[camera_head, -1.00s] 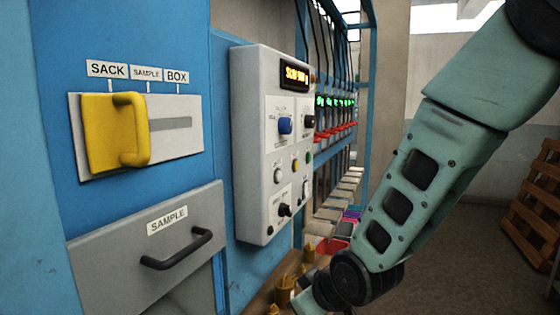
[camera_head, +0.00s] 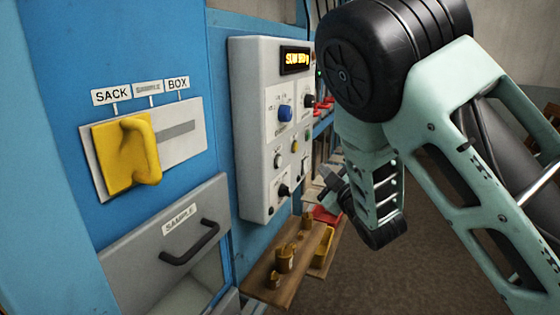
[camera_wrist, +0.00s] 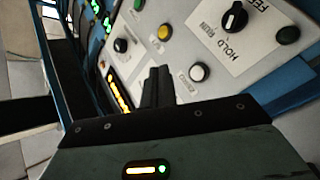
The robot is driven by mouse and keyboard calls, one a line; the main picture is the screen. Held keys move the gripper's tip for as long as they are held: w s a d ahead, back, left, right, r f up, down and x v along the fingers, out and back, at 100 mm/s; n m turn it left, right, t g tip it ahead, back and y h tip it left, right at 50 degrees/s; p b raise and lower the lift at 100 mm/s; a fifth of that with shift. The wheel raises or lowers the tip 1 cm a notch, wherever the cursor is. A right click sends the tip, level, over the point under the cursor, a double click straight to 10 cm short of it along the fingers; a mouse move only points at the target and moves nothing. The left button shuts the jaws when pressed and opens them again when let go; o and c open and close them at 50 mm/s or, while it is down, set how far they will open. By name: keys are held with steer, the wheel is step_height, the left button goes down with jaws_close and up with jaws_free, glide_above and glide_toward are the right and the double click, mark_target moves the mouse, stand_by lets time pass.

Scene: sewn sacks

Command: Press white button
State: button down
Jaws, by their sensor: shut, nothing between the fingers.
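The white button (camera_head: 277,160) is a small round button on the left part of the grey-white control panel (camera_head: 252,140). It sits in a diagonal row with a yellow button (camera_head: 294,146) and a green one. In the wrist view the white button (camera_wrist: 199,71) lies just right of my gripper's fingertips (camera_wrist: 157,75), with the yellow button (camera_wrist: 166,32) above them. My gripper is shut and empty, its fingers pointing toward the panel. Contact with the panel cannot be told. In the head view my gripper (camera_head: 330,180) is small and dark, right of the panel.
A lit display (camera_head: 296,60) tops the panel. Left are a yellow handle (camera_head: 128,155) and the sample drawer (camera_head: 165,260).

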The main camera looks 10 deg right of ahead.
mark_target(279, 161)
steer(key=shift+a, duration=0.1)
steer(key=w+a, duration=0.5)
steer(key=a, duration=0.2)
steer(key=shift+p, duration=0.4)
steer(key=shift+w+a, duration=0.1)
steer(key=shift+w, duration=0.05)
stand_by(1.7)
steer(key=shift+w+a, duration=0.15)
steer(key=shift+a, duration=0.05)
steer(key=shift+w+a+b, duration=0.25)
steer(key=shift+a+b, duration=0.1)
steer(key=shift+b, duration=0.05)
stand_by(0.8)
steer(key=shift+s+d+b, duration=0.3)
steer(key=shift+s+d, duration=0.2)
steer(key=shift+d, duration=0.15)
stand_by(0.3)
